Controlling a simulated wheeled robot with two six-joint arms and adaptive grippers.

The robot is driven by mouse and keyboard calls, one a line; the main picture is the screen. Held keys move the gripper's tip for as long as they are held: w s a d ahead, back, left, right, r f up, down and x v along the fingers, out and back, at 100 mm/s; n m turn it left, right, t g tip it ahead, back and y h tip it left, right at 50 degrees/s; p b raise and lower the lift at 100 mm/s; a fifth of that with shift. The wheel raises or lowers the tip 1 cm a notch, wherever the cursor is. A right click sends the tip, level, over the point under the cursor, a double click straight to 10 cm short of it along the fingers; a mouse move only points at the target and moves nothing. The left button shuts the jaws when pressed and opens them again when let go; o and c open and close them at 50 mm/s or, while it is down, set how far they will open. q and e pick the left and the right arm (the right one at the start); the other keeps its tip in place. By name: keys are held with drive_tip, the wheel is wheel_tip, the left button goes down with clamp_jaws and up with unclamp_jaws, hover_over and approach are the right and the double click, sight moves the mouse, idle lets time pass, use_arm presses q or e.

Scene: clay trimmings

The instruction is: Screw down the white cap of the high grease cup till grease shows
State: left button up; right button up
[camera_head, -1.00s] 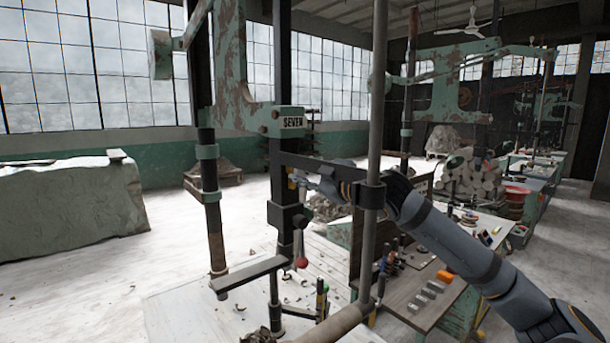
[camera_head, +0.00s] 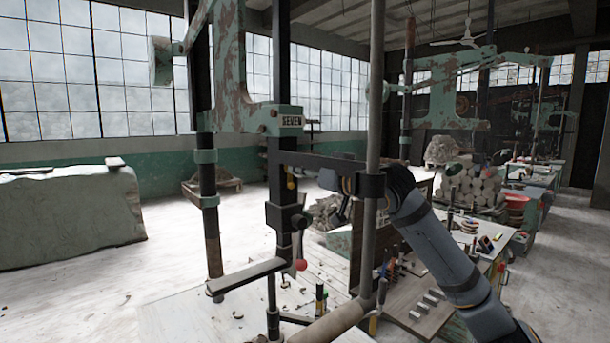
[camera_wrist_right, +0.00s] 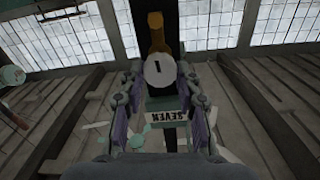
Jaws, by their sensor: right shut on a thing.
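The white cap (camera_wrist_right: 159,70) shows as a pale round disc with a short dark mark on its face in the right wrist view. A yellow-orange fitting (camera_wrist_right: 157,32) shows just above it there. My right gripper (camera_wrist_right: 161,78) has its fingers on either side of the cap and is shut on it. In the head view my right gripper (camera_head: 328,181) is at the dark horizontal arm of the machine, partly behind the upright rod; the cap cannot be made out there. I cannot make out any grease. My left gripper is not in view.
The green machine frame with the SEVEN plate (camera_head: 291,121) stands close by. A grey upright rod (camera_head: 375,110) crosses in front of my right wrist. A red knob (camera_head: 301,265) is below. A bench (camera_head: 430,285) with tools and small blocks lies below my right arm.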

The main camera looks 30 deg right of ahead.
drive_tip(key=m+b, duration=0.1)
drive_tip(key=m, duration=0.4)
drive_tip(key=shift+f+b, duration=0.2)
drive_tip(key=shift+b, duration=0.15)
idle(0.4)
drive_tip(key=o, duration=1.2)
drive_tip(key=shift+c, duration=0.2)
drive_tip(key=shift+r, duration=0.1)
